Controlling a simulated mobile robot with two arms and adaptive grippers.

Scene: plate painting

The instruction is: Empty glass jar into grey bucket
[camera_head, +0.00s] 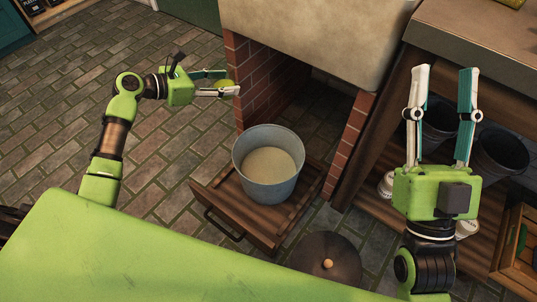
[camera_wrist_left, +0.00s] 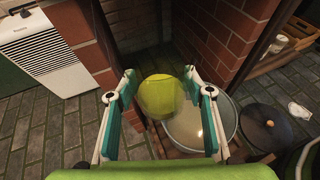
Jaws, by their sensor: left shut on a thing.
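The grey bucket (camera_head: 268,193) stands upright on a wooden drawer, with pale matter inside; it also shows in the left wrist view (camera_wrist_left: 233,122). My left gripper (camera_head: 230,82) is up and left of the bucket in the head view, shut on a rounded yellow-green thing (camera_head: 226,84), which I take to be the glass jar. In the left wrist view the jar (camera_wrist_left: 160,97) sits between the fingers and overlaps the bucket's left edge. Its glass and contents are hard to make out. My right gripper (camera_head: 442,88) is open and empty, fingers pointing up, at the right.
The wooden drawer (camera_head: 225,204) juts out below a brick-sided opening (camera_head: 262,72). A dark round lid (camera_head: 325,250) with a knob lies on the floor in front. Dark buckets (camera_head: 500,150) and a wooden crate (camera_head: 518,245) are at the right. Paved floor (camera_head: 60,110) is clear at the left.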

